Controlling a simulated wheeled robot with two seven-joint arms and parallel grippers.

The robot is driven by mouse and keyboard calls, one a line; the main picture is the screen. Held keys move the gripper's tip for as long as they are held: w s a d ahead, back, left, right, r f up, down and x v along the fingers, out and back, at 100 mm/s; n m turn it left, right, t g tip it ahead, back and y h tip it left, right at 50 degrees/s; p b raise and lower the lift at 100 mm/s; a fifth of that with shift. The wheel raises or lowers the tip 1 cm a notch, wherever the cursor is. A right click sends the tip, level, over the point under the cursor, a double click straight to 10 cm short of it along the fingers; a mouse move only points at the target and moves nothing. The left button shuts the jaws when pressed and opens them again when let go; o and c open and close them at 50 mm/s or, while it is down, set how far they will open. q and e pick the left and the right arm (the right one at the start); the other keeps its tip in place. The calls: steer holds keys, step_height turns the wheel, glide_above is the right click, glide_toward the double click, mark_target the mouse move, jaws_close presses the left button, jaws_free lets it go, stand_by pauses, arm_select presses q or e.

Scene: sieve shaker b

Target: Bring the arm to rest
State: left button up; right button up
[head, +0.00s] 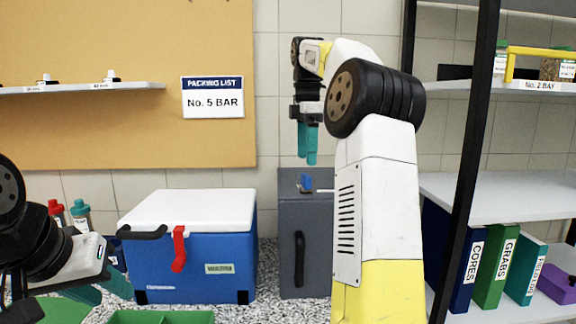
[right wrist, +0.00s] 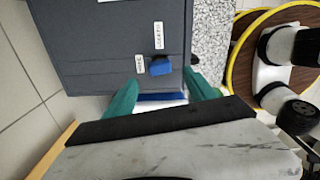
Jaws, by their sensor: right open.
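My right arm rises through the middle of the head view and bends over at the top. Its right gripper (head: 307,145) points down, above the grey cabinet (head: 290,235) and apart from it. In the right wrist view the right gripper (right wrist: 162,98) has its two teal fingers spread wide, with nothing held between them. The cabinet's grey top (right wrist: 100,30) lies beyond the fingertips, with a blue knob (right wrist: 160,66) on it. My left gripper (head: 88,292) is low at the left, its teal fingers partly hidden by its own body.
A blue cooler (head: 200,265) with a white lid and red latch stands left of the cabinet. A green tray (head: 160,317) lies in front. A shelf rack with a black post (head: 472,150) and binders stands at the right. A wall shelf (head: 80,88) is at the left.

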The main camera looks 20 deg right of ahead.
steer(key=shift+r, duration=0.45)
steer(key=shift+s+a, duration=0.15)
steer(key=s+a+f+m+t, duration=0.2)
steer(key=s+a+f+m, duration=0.2)
steer(key=s, duration=0.4)
steer(key=s+a+f+m+t+y, duration=0.1)
steer(key=s+a+f+m+t, duration=0.1)
steer(key=s+a+f+m, duration=0.3)
steer(key=s+a+f+m+t+y, duration=0.1)
steer(key=s+a+f+m, duration=0.3)
steer(key=s, duration=0.7)
steer(key=f+m+t, duration=0.1)
steer(key=f+m, duration=0.1)
steer(key=m, duration=0.1)
steer(key=shift+s+a, duration=0.15)
steer(key=shift+s, duration=0.15)
